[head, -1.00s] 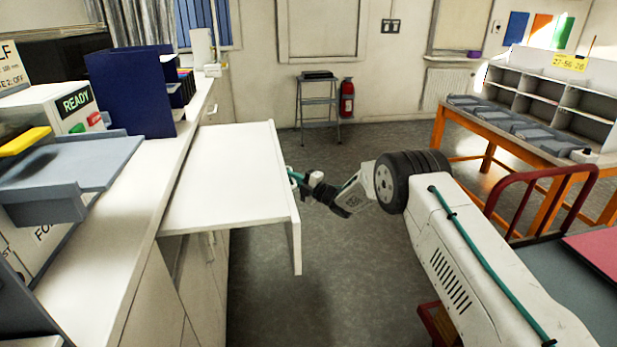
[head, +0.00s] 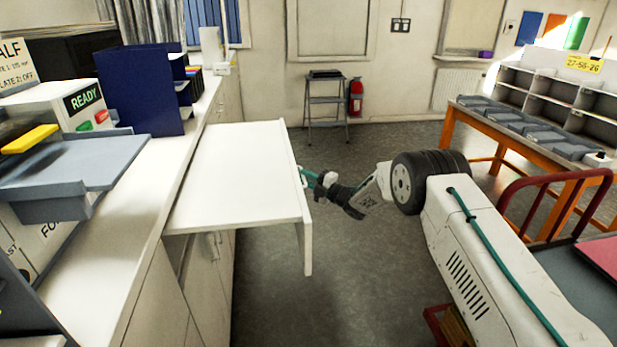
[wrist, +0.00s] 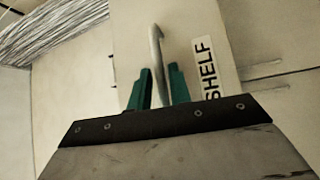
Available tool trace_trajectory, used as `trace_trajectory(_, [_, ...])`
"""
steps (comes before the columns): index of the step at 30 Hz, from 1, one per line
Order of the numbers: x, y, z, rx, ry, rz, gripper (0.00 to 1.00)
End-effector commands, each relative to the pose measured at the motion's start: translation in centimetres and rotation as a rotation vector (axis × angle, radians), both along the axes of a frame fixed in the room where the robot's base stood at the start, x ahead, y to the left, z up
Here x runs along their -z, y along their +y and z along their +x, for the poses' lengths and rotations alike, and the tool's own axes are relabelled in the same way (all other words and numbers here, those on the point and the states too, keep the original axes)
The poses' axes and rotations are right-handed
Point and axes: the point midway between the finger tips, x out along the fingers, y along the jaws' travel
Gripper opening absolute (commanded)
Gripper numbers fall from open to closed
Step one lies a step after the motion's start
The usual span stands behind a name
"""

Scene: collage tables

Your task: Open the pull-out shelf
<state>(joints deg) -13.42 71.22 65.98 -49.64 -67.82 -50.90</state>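The white pull-out shelf (head: 240,175) sticks well out from the counter on the left, over the floor. Its front panel (wrist: 190,25) carries a "SHELF" label (wrist: 210,70) and a thin metal bar handle (wrist: 156,45) in the wrist view. My gripper (head: 305,176) is at the shelf's front edge in the head view. In the wrist view its green fingers (wrist: 160,88) stand on both sides of the handle, close against it. The fingertip contact is partly hard to see.
The white counter (head: 135,215) holds a grey tray machine (head: 75,165) and a dark blue organiser (head: 138,92). An orange-legged table (head: 510,140) and a red-railed cart (head: 585,265) stand at right.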

Motion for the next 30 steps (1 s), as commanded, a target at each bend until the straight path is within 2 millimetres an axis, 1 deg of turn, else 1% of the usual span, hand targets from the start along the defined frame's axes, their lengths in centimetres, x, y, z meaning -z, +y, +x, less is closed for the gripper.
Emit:
trace_trajectory(3, [0.3, -2.1, -0.9, 0.004, 0.003, 0.000, 0.20])
trace_trajectory(6, [0.4, -3.6, -1.7, 0.005, 0.002, 0.000, 0.20])
trace_trajectory(9, [0.6, -5.0, -2.2, 0.008, 0.002, 0.001, 0.20])
trace_trajectory(12, [0.7, -5.9, -2.6, 0.010, 0.001, 0.000, 0.20])
trace_trajectory(15, [0.7, -6.3, -2.7, 0.010, -0.001, 0.002, 0.20])
trace_trajectory(24, [0.8, -6.3, -2.7, 0.008, 0.011, 0.007, 0.20])
trace_trajectory(26, [1.4, -6.4, -2.4, 0.021, 0.049, -0.004, 0.20])
trace_trajectory(28, [2.7, -6.8, -1.7, 0.063, 0.121, -0.027, 0.20])
trace_trajectory(29, [3.6, -7.2, -1.4, 0.089, 0.167, -0.040, 0.20])
trace_trajectory(30, [5.3, -7.8, -1.3, 0.131, 0.241, -0.059, 0.20])
